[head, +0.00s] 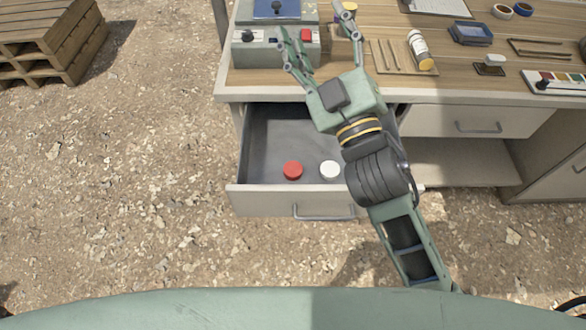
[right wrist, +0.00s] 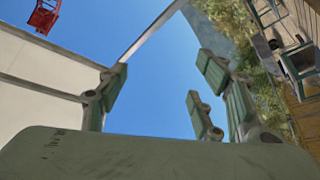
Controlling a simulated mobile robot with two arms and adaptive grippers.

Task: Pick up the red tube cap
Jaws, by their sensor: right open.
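The red tube cap (head: 293,170) lies in the open drawer (head: 272,135), near its front wall. A white cap (head: 330,169) lies just to its right. My right gripper (head: 318,22) is open and empty, with its fingers spread above the desk top beyond the drawer. Its arm passes over the right part of the drawer and hides that side. The right wrist view shows my right gripper's fingers (right wrist: 160,100) apart with only sky between them; neither cap shows there. My left gripper is in neither view.
On the desk (head: 390,88) stand a grey control box (head: 262,50) with a red button, a bottle (head: 420,48), a blue tray (head: 470,33) and small rods. A pallet stack (head: 45,40) stands at the far left. Gravel ground left of the drawer is clear.

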